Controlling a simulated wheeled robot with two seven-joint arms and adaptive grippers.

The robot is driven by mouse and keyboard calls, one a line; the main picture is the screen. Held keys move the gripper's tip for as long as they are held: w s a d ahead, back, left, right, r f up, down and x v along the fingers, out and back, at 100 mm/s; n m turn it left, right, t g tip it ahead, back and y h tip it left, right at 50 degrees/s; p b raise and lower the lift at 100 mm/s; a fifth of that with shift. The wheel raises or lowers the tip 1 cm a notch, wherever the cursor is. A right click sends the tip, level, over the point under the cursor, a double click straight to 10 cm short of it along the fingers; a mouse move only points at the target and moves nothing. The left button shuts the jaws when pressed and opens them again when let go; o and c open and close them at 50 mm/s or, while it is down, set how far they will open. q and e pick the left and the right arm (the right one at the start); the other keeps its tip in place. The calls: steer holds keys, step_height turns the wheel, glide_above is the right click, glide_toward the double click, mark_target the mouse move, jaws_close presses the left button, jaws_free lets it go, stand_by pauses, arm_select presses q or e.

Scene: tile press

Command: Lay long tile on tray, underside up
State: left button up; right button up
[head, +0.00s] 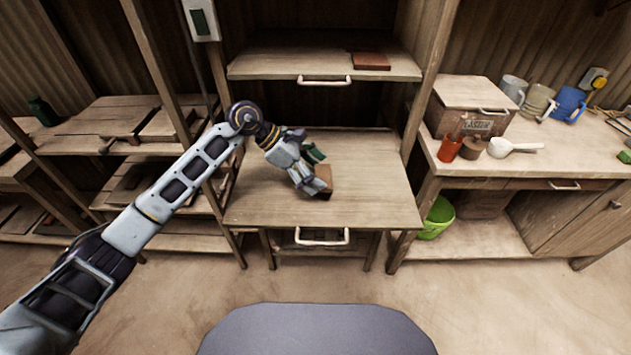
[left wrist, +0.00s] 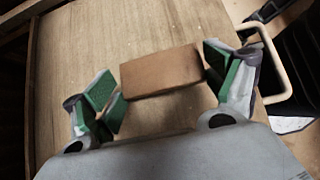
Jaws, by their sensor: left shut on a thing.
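A brown, block-shaped tile (head: 325,175) is at the middle of the lower wooden tray (head: 370,200), which has a pale handle on its front edge. My left gripper (head: 318,172) reaches in from the left and is shut on this tile. In the left wrist view the tile (left wrist: 160,72) lies between the green finger pads, above the tray's bare wood (left wrist: 150,30). I cannot tell whether it touches the tray, or which face is its underside. A flat reddish-brown tile (head: 370,61) lies on the upper tray (head: 290,65). My right gripper is out of view.
A green bucket (head: 437,218) stands below. Wooden shelves (head: 110,120) stand left. The lower tray is mostly clear around the tile.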

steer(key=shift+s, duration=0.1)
arm_select(q)
steer(key=shift+f, duration=1.85)
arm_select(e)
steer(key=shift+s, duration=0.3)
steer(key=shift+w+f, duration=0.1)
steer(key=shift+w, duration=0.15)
arm_select(q)
steer(key=shift+f, duration=0.2)
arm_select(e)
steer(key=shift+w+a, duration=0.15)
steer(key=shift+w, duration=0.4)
arm_select(q)
steer(key=shift+s+f, duration=0.1)
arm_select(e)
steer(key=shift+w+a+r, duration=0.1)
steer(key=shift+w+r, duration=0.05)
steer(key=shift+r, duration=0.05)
